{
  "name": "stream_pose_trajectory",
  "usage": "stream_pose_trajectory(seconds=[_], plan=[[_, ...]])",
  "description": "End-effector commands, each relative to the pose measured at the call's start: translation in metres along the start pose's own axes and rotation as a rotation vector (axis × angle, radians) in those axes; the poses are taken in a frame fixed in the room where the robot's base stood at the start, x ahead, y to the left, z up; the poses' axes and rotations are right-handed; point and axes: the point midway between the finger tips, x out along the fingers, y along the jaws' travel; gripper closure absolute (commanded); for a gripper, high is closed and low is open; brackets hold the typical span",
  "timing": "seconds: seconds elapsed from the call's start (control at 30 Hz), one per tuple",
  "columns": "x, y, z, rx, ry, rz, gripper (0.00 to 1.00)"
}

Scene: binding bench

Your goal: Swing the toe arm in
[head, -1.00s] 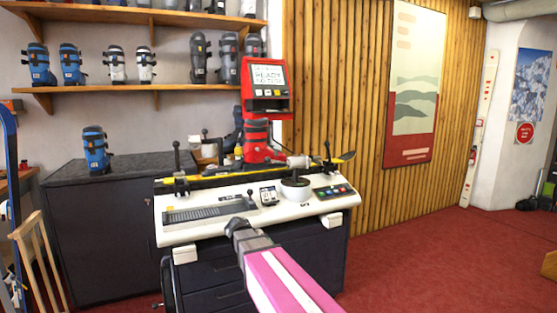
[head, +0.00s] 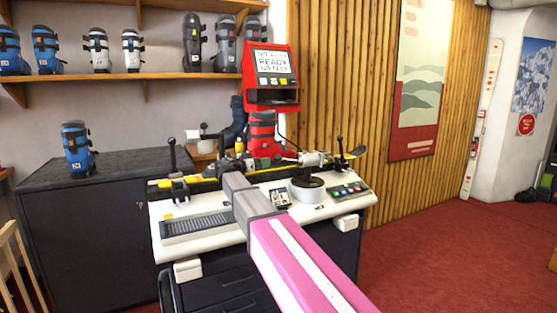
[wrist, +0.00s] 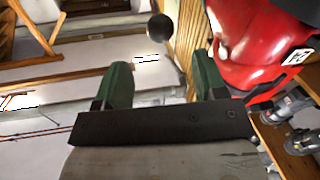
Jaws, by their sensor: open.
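The white binding bench (head: 200,247) has upright levers with black ball knobs, one at the left (head: 172,143) and one at the right (head: 339,141). I cannot tell for sure which part is the toe arm. A red boot (head: 262,134) stands at the bench's back, below the red screen unit. A black ball knob (wrist: 160,27) shows just beyond the fingertips. The red boot (wrist: 262,42) is close beside the right finger.
The red unit (head: 270,78) has a screen reading "READY". A round black-topped post (head: 306,190) and a button panel (head: 348,190) sit on the bench's right. A blue boot (head: 77,150) stands on the dark cabinet at left. Red floor (head: 440,250) is clear at right.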

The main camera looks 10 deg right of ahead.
Motion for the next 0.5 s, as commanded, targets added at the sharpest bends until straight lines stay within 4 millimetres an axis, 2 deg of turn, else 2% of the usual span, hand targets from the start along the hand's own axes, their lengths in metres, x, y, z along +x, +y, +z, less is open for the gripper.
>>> stream_pose_trajectory(seconds=[0.3, 0.5], plan=[[0.058, -0.001, 0.001, -0.002, -0.002, 0.002, 0.36], [0.083, -0.001, 0.001, -0.003, -0.002, 0.001, 0.36]])
